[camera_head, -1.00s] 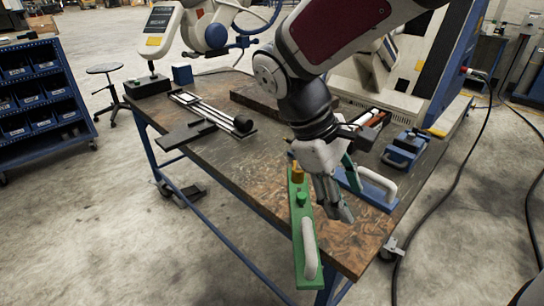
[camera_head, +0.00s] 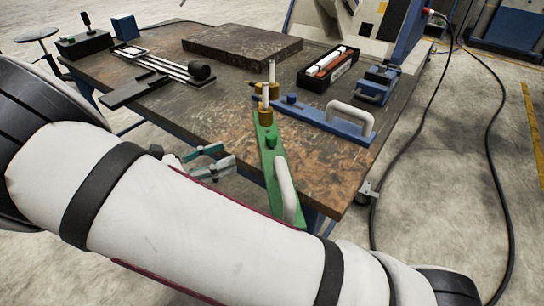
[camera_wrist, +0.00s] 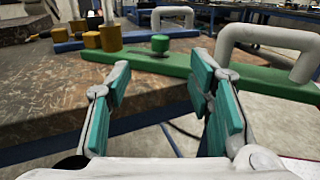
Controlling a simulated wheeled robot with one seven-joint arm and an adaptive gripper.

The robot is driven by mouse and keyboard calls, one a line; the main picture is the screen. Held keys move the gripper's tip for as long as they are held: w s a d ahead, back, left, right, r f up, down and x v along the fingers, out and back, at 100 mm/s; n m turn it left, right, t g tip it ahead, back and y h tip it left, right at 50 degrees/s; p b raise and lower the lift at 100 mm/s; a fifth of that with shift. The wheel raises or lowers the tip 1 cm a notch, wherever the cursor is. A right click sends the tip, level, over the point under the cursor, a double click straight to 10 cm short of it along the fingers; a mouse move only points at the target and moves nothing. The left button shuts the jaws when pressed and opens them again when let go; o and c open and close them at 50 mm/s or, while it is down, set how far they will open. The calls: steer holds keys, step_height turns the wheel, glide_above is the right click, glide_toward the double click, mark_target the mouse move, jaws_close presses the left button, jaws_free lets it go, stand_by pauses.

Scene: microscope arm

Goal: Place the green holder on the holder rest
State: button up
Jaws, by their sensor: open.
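The green holder (camera_head: 273,157), a long bar with a white handle (camera_head: 286,192), lies across the near table edge, its handle end overhanging. A brass collar with a white rod (camera_head: 265,103) stands at its far end. My gripper (camera_head: 222,158) is open and empty, left of the holder in the head view. In the wrist view, the holder (camera_wrist: 150,62) lies beyond my spread fingertips (camera_wrist: 160,85), apart from them; its handle (camera_wrist: 268,42) is at right. My arm hides the holder's near end in the head view. I cannot tell which thing is the holder rest.
A blue holder (camera_head: 312,115) with a white handle lies just beyond the green one. A black tray (camera_head: 315,80), a dark flat block (camera_head: 240,42) and a railed slide (camera_head: 172,68) stand farther back. The left front tabletop is clear.

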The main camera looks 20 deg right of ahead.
mark_target(270, 136)
steer(key=b+x, duration=0.1)
steer(key=x, duration=1.2)
steer(key=shift+w+d+b, duration=0.1)
steer(key=shift+d+b, duration=0.2)
steer(key=shift+b, duration=0.1)
jaws_close()
